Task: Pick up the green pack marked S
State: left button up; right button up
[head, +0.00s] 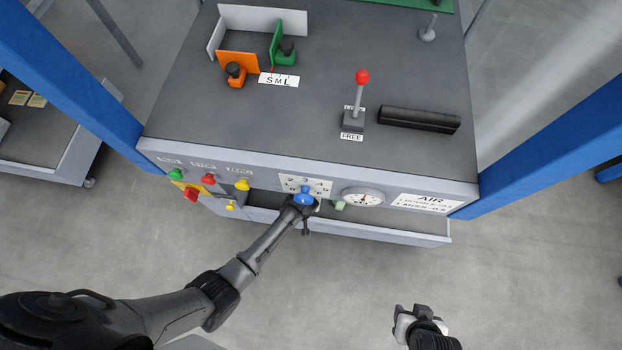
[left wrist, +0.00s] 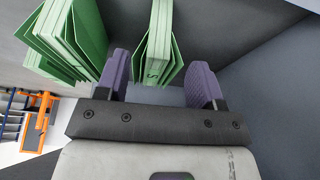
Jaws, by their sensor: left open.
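In the left wrist view, a green pack marked S (left wrist: 157,40) stands on edge, its marked end toward my gripper. My left gripper (left wrist: 160,83) is open, with one purple-grey finger on each side of that pack's near end. Gaps show on both sides, and I cannot tell how deep the pack sits between the fingers. More green packs (left wrist: 75,38) stand to the left, outside the left finger. In the head view my left gripper (head: 304,214) is over the front trough, its fingers mostly hidden. My right gripper (head: 404,321) hangs apart at the bottom; its jaws are unclear.
The trough (head: 400,232) runs along the machine's front, below a panel with a blue knob (head: 303,199), a gauge (head: 362,199) and coloured buttons. A red-topped lever (head: 361,78) and a black bar (head: 419,120) are on the deck. The floor in front is clear.

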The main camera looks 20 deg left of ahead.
pick_arm(q)
jog(key=w+b, duration=0.1)
jog(key=w, duration=0.1)
jog(key=w+a+b, duration=0.1)
jog(key=w, duration=0.2)
jog(key=shift+a+f, duration=0.15)
jog(key=shift+w+a+b, duration=0.25)
jog(key=shift+w+b, duration=0.55)
jog(key=shift+w, duration=0.4)
jog(key=b+x, duration=0.3)
jog(key=x, duration=0.1)
jog(key=shift+w+a+f+b, duration=0.1)
jog(key=shift+w+f+b, duration=0.1)
jog(key=shift+w+b, duration=0.15)
jog(key=shift+f, duration=0.1)
jog(key=shift+w, duration=0.1)
jog(key=shift+f, duration=0.25)
grip_shut()
